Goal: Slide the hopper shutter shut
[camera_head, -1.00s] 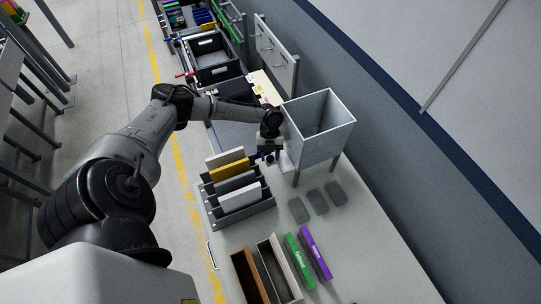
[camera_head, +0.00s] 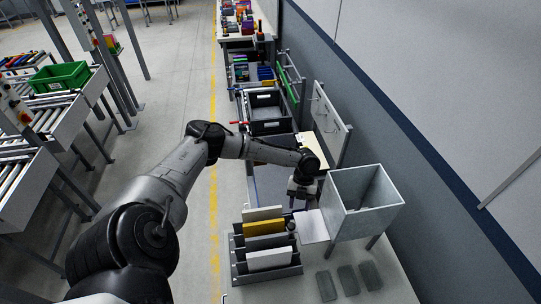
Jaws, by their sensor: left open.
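The hopper (camera_head: 365,208) is a grey, open-topped metal box on legs on the bench at the right in the head view. A pale flat plate, the shutter (camera_head: 312,227), sticks out from the hopper's lower left side. My left gripper (camera_head: 292,216) points down at the plate's outer left end, beside the file rack. It is open. A small dark part shows at its fingertips, and I cannot tell whether the fingers touch the plate or its handle. My right gripper is not in view.
A grey rack (camera_head: 265,272) with upright white, yellow and grey boards stands close to the left of the shutter. Dark grey pads (camera_head: 348,280) lie in front of the hopper. A black bin (camera_head: 267,112) and an upright panel with handles (camera_head: 331,125) stand behind.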

